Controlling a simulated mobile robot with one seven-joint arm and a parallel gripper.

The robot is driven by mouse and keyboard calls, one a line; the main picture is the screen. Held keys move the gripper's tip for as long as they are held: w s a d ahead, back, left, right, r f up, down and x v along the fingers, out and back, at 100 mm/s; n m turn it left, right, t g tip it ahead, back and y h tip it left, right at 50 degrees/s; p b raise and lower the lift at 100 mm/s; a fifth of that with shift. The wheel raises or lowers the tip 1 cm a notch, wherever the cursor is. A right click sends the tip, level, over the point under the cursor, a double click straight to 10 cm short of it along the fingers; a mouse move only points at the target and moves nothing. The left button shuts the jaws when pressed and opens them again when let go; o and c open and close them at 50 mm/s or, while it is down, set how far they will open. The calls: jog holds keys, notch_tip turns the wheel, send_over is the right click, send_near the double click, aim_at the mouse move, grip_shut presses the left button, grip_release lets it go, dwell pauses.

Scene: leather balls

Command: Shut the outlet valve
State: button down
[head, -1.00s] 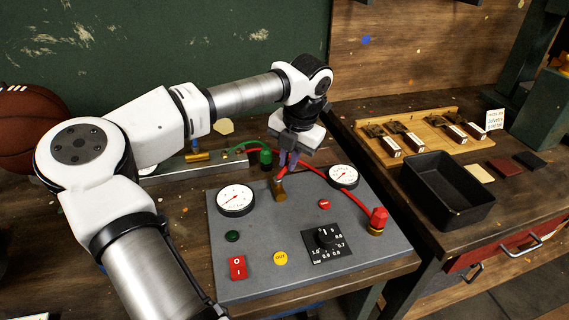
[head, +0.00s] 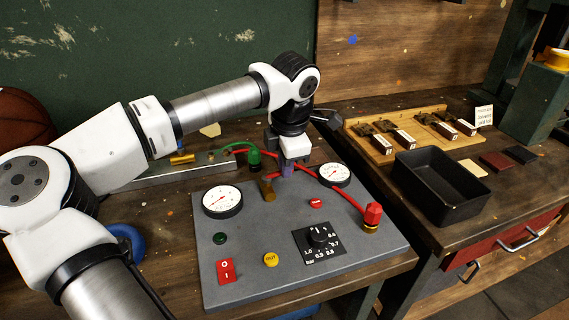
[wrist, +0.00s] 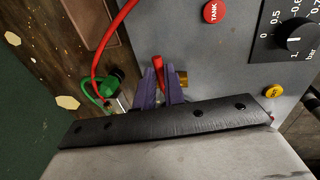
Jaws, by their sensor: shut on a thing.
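A brass valve (head: 267,188) stands near the back edge of the grey panel (head: 205,285). It has a short red lever, seen in the wrist view (wrist: 159,68). My gripper (head: 288,172) is low over the panel, just right of the brass body. In the wrist view the purple fingers of my gripper (wrist: 160,92) are on either side of the red lever and shut on it. The brass body (wrist: 182,78) shows just beside the right finger. The lever's exact angle is partly hidden by the fingers.
Two gauges (head: 222,201) (head: 335,174) flank the valve. A red hose (head: 345,199) runs behind it to a red-capped fitting (head: 372,217). A black knob (head: 319,235), yellow OUT button (head: 271,260) and red switch (head: 226,271) sit in front. A black tray (head: 440,190) stands to the right.

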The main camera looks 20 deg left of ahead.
dwell(0.6)
jog(key=c, duration=1.5)
grip_release()
jog(key=shift+s, duration=0.1)
jog(key=shift+r, duration=0.1)
jog(key=r+p, duration=0.2)
jog(key=r, duration=0.2)
jog(key=s+d+r+p, duration=0.1)
jog(key=r+p, duration=0.2)
jog(key=r, duration=0.2)
jog(key=s+r+p, duration=0.1)
jog(key=r+p, duration=0.2)
jog(key=r, duration=0.1)
jog(key=shift+s+d+r, duration=0.1)
jog(key=shift+d+r, duration=0.1)
jog(key=shift+d, duration=0.1)
jog(key=shift+s+f, duration=0.1)
